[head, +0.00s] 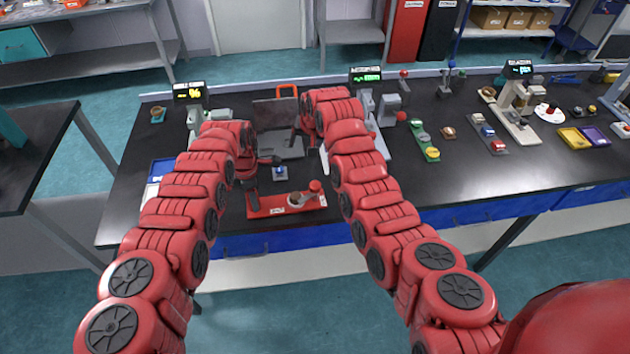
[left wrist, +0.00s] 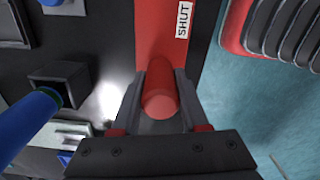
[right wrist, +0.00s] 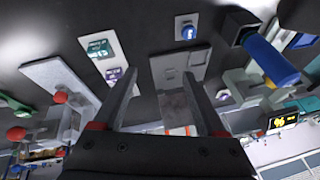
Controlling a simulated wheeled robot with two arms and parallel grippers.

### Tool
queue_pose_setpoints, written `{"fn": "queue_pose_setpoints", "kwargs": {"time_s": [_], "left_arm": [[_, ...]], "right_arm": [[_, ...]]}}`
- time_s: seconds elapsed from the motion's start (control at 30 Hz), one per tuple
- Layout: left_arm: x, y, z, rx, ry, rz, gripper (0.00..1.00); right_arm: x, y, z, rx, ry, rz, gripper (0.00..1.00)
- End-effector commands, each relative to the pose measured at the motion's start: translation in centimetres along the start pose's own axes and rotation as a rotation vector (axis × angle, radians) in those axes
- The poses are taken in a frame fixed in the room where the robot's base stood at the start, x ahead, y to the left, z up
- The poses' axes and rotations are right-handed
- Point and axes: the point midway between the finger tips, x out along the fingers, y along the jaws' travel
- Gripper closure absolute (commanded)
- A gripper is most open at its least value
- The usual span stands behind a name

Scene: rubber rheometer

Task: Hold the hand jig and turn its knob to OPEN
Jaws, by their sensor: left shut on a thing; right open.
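The hand jig (head: 272,211) is a red plate on the black table, near the front edge. A grey part and a red knob (head: 315,186) stand at its right end, with small white labels on the front. In the left wrist view its red plate (left wrist: 150,30) carries a label reading SHUT. My left gripper (left wrist: 163,82) is shut on a red upright grip (left wrist: 159,103) at the jig's left end. My right gripper (right wrist: 161,76) is open and empty, off the table, with its fingers apart. It is largely hidden by its arm in the head view.
A small white block with a blue top (head: 280,172) lies behind the jig. A blue handle (left wrist: 28,122) in a black holder stands near the left gripper. A grey instrument (head: 276,145) is at the back. Colored button strips (head: 425,140) are to the right.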

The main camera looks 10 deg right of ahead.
Motion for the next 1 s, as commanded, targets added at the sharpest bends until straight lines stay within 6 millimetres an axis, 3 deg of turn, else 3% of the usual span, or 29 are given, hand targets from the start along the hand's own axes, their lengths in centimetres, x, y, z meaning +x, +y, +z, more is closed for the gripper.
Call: {"fn": "queue_pose_setpoints", "kwargs": {"time_s": [0.03, 0.2, 0.4, 0.57, 0.9, 1.0], "left_arm": [[0.1, 0.0, 0.0, 0.000, 0.001, -0.001, 1.00], [0.1, 0.0, 0.0, 0.000, 0.001, -0.001, 1.00], [0.1, 0.0, 0.0, 0.000, 0.001, -0.001, 1.00], [0.0, 0.0, 0.0, 0.000, 0.001, -0.001, 1.00], [0.0, 0.0, 0.0, 0.000, 0.000, -0.001, 1.00], [0.0, 0.0, 0.0, 0.000, 0.000, -0.001, 1.00]], "right_arm": [[-1.5, 0.1, 0.6, -0.004, -0.064, 0.035, 0.26], [-5.6, 1.2, 3.8, -0.006, -0.262, 0.148, 0.26], [-7.9, 2.1, 5.5, -0.004, -0.362, 0.215, 0.26], [-6.5, 2.6, 6.4, -0.003, -0.375, 0.223, 0.26], [0.2, 4.1, 9.1, -0.002, -0.373, 0.220, 0.26], [1.3, 4.3, 9.4, -0.006, -0.371, 0.221, 0.26]]}}
